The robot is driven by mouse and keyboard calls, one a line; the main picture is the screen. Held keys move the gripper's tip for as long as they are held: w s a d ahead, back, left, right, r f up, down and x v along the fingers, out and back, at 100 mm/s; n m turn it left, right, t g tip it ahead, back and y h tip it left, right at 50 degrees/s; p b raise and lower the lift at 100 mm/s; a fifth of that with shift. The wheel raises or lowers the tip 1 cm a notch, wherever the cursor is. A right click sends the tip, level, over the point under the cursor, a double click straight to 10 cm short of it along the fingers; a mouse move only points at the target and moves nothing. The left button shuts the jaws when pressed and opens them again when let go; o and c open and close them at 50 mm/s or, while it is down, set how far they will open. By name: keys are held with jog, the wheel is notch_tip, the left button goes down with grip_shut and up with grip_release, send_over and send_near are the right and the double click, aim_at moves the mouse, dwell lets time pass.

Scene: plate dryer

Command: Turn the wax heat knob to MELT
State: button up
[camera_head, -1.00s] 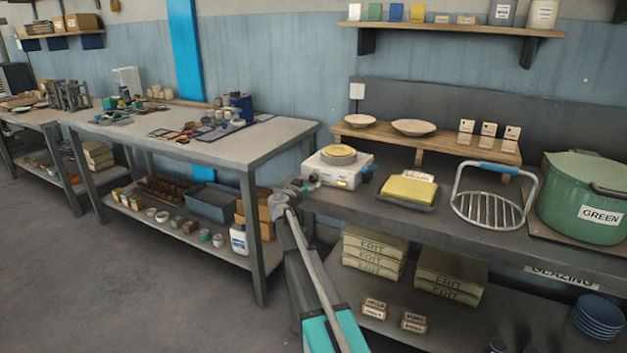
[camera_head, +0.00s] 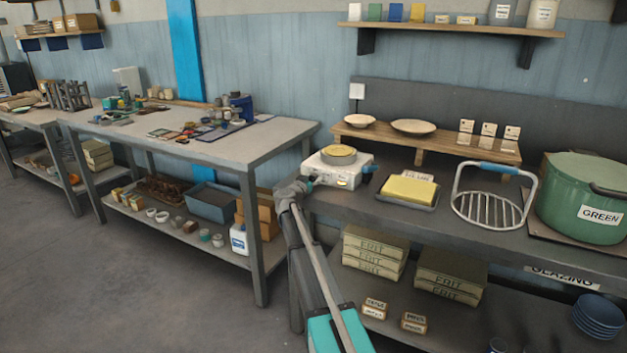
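The wax heater (camera_head: 353,178) is a small white box with a round pan of yellow wax (camera_head: 340,154) on top. It stands at the left end of the right-hand workbench. A small yellowish mark shows on its front face. My gripper (camera_head: 307,184) is at the heater's front left corner, small and seen from behind my arm. I cannot tell whether it touches the heater or whether its fingers are open. The heat knob and its setting cannot be made out; the gripper may be covering the knob.
A yellow block on a dark tray (camera_head: 407,203) lies right of the heater. A wire rack (camera_head: 490,208) with a blue grip and a green pot (camera_head: 583,205) stand farther right. A wooden riser (camera_head: 440,145) with bowls is behind. The left workbench (camera_head: 225,150) is separate.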

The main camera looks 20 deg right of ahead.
jog(key=c, duration=0.4)
jog(key=shift+m, duration=0.7)
jog(key=o, duration=1.1)
jog(key=shift+a, duration=0.1)
